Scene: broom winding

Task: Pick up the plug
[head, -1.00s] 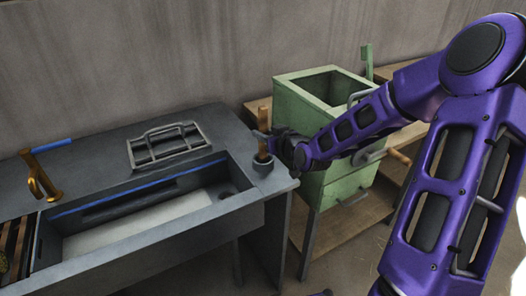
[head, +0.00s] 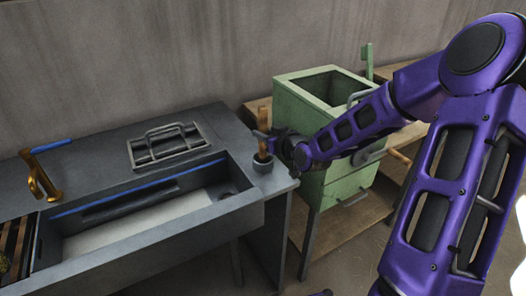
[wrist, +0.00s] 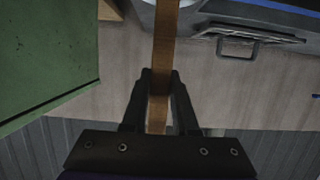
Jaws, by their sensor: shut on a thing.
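The plug appears as a slim upright wooden handle (head: 264,116) at the right corner of the grey sink counter. Its lower end goes into a small dark round cup (head: 263,166), so its bottom is hidden. My gripper (head: 264,142) reaches in from the right and is shut on the handle just above the cup. In the wrist view, both dark fingertips (wrist: 160,75) close on the two sides of the wooden handle (wrist: 164,45), which runs on to the picture's top edge.
The open basin (head: 225,205) lies left of the cup. A grey metal rack (head: 165,146) and a brass tap (head: 40,178) with a blue lever stand on the counter. A green cabinet (head: 300,105) stands close at right, behind my arm.

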